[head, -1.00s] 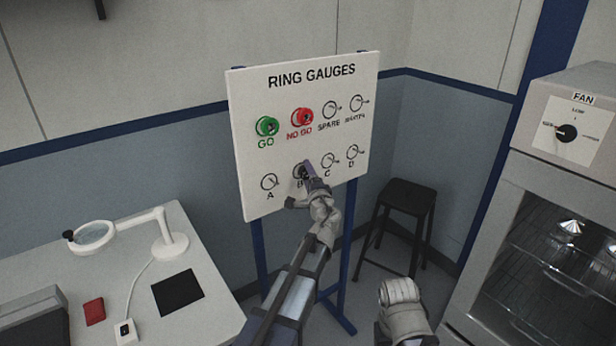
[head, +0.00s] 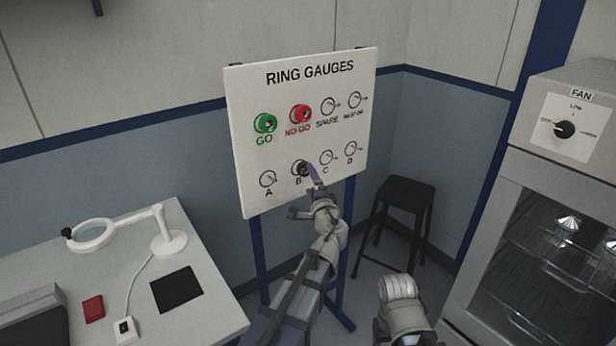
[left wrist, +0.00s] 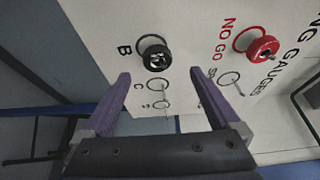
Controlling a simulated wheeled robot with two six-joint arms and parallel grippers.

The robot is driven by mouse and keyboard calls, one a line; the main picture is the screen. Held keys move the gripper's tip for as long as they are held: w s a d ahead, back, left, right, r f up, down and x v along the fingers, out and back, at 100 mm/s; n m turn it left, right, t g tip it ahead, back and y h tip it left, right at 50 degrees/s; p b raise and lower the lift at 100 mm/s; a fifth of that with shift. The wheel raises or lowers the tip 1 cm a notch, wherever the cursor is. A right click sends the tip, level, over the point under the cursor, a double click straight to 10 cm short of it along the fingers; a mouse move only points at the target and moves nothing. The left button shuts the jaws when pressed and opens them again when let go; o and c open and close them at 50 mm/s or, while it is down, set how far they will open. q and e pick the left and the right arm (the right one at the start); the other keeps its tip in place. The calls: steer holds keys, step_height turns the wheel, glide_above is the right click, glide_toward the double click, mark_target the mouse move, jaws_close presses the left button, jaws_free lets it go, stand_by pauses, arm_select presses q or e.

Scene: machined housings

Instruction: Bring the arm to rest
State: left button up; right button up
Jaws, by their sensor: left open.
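My left gripper (head: 304,188) is in front of the lower part of the white ring gauge board (head: 240,150), just below and right of peg B. In the left wrist view its two purple fingers (left wrist: 160,95) are spread apart with nothing between them. A dark ring gauge (head: 300,168) hangs at B. It also shows in the left wrist view (left wrist: 155,55), beyond the fingertips and apart from them. The right gripper cannot be made out; only a grey arm part of mine shows at the bottom of the head view.
A green ring (head: 265,124) hangs at GO and a red ring (head: 299,114) at NO GO. A table (head: 215,300) with a magnifier (head: 95,235) stands left. A black stool (head: 405,195) and a glass-fronted oven cabinet (head: 560,210) stand right.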

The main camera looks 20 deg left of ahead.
arm_select(q)
steer(key=s+d+f+n+g+h, duration=0.4)
steer(key=s+f+n+g, duration=0.45)
steer(key=s+f, duration=0.8)
steer(key=s+d+f+g+h, duration=0.3)
steer(key=s+d+f+g, duration=0.2)
steer(key=s+d, duration=0.7)
steer(key=s+g, duration=0.2)
steer(key=s, duration=0.1)
steer(key=shift+f+h, duration=0.15)
steer(key=shift+h, duration=0.25)
